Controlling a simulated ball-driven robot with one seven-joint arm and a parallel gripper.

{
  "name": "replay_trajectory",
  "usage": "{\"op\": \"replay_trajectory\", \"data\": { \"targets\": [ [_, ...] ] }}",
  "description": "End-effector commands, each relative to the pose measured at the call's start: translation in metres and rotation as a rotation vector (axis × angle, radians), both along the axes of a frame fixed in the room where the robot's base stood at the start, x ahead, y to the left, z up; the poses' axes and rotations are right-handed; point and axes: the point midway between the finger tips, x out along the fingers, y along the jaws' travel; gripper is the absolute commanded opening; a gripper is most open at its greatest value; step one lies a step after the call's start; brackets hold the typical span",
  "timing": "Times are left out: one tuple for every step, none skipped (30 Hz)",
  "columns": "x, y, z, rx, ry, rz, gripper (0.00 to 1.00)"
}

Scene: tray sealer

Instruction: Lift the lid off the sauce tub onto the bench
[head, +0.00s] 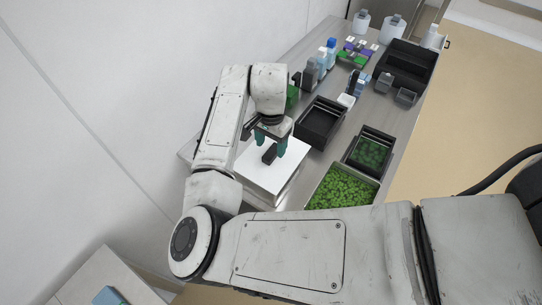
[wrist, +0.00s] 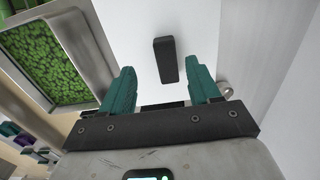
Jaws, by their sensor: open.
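The sauce tub's lid (head: 253,172) is a flat white square with a dark bar handle (head: 269,156) standing at its middle. The tub under it is mostly hidden by the lid. My gripper (head: 268,149) is over the lid with its teal fingers spread and nothing held. In the wrist view the white lid (wrist: 141,35) fills the middle, and its dark handle (wrist: 166,60) lies in line with the gap between the open fingers. I cannot tell whether the fingers touch the lid.
A metal pan of green bits (head: 342,188) stands right of the lid. An empty black tray (head: 319,123) and a black-rimmed tray with green contents (head: 370,150) are beyond it. Bottles (head: 327,56) and a large black crate (head: 407,67) stand farther back. A wall is close on the left.

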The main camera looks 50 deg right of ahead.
Motion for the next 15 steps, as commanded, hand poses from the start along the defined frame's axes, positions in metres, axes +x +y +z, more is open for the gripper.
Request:
{"op": "replay_trajectory", "data": {
  "targets": [
    [0.0, 0.0, -0.003, 0.0, 0.0, 0.0, 0.62],
    [0.0, 0.0, -0.004, 0.0, 0.0, 0.0, 0.62],
    [0.0, 0.0, -0.006, 0.0, 0.0, 0.0, 0.62],
    [0.001, 0.0, -0.007, 0.0, 0.001, 0.001, 0.62],
    [0.002, 0.0, -0.01, 0.001, 0.001, 0.001, 0.62],
    [0.003, 0.0, -0.014, 0.001, 0.001, 0.002, 0.62],
    [0.004, 0.0, -0.018, 0.002, 0.002, 0.001, 0.62],
    [0.005, 0.0, -0.022, 0.002, 0.002, 0.001, 0.62],
    [0.006, 0.0, -0.028, 0.002, 0.002, 0.002, 0.62],
    [0.007, 0.0, -0.033, 0.002, 0.001, 0.002, 0.62],
    [0.008, -0.001, -0.038, 0.002, 0.001, 0.002, 0.62],
    [0.007, -0.001, -0.044, 0.001, 0.002, 0.002, 0.62],
    [0.007, -0.001, -0.047, 0.001, 0.001, 0.001, 0.62],
    [0.008, -0.001, -0.05, 0.0, 0.0, 0.001, 0.62],
    [0.008, -0.001, -0.053, 0.0, 0.0, 0.001, 0.62]
  ]
}}
